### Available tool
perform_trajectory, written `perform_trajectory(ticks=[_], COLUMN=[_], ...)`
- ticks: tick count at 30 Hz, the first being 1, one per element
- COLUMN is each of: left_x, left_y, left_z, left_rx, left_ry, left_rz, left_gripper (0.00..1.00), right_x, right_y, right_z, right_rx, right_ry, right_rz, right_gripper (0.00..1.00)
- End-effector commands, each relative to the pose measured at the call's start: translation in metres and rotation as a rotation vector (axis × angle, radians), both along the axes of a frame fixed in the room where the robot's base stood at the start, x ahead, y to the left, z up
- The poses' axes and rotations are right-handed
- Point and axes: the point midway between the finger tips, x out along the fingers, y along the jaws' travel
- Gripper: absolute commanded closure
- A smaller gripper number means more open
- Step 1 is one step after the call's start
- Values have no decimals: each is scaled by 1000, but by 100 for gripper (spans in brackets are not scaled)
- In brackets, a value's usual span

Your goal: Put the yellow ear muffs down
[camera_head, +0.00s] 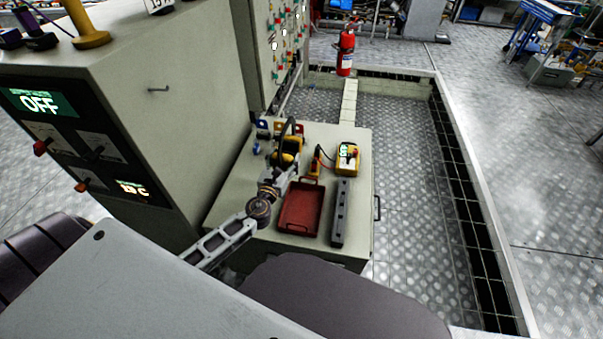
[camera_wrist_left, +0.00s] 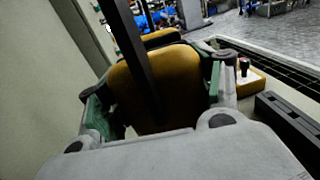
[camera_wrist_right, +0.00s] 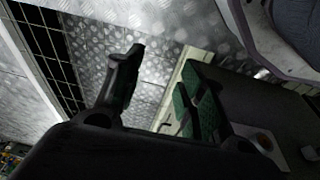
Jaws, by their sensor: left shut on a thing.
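The yellow ear muffs (camera_head: 287,152) have a dark headband and show at the end of my left arm, over the back left part of the low cabinet top (camera_head: 262,213). My left gripper (camera_head: 278,172) is shut on them. In the left wrist view a yellow ear cup (camera_wrist_left: 160,85) fills the space between the fingers, with the dark headband crossing it. I cannot tell whether the muffs touch the cabinet top. My right gripper (camera_wrist_right: 158,100) shows in the right wrist view, with its fingers apart and nothing between them.
A red tray (camera_head: 301,207), a grey bar with holes (camera_head: 340,213) and a yellow multimeter (camera_head: 347,158) lie on the cabinet top. A tall control cabinet (camera_head: 150,80) stands on the left. A red fire extinguisher (camera_head: 345,52) stands behind.

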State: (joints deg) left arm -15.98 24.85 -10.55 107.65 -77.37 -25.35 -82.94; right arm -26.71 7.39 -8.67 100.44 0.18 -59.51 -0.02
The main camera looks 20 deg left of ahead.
Motion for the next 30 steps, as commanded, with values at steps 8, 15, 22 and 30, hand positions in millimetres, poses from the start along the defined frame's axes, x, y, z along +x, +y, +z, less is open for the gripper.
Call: perform_trajectory(ticks=[8, 15, 22, 30], left_x=[9, 15, 22, 27], left_y=[17, 32, 47, 64], left_z=[-19, -32, -47, -63], left_rx=[-5, -9, -13, -20], left_ry=[-1, -2, -3, -6], left_rz=[21, 38, 56, 75], left_gripper=[64, 64, 64, 64], right_x=[8, 8, 3, -8], right_y=[13, 25, 38, 54], right_z=[31, 61, 88, 119], right_rx=[21, 45, 74, 116], right_ry=[-17, -31, -44, -56], right_rz=[3, 10, 22, 40], right_gripper=[60, 60, 60, 60])
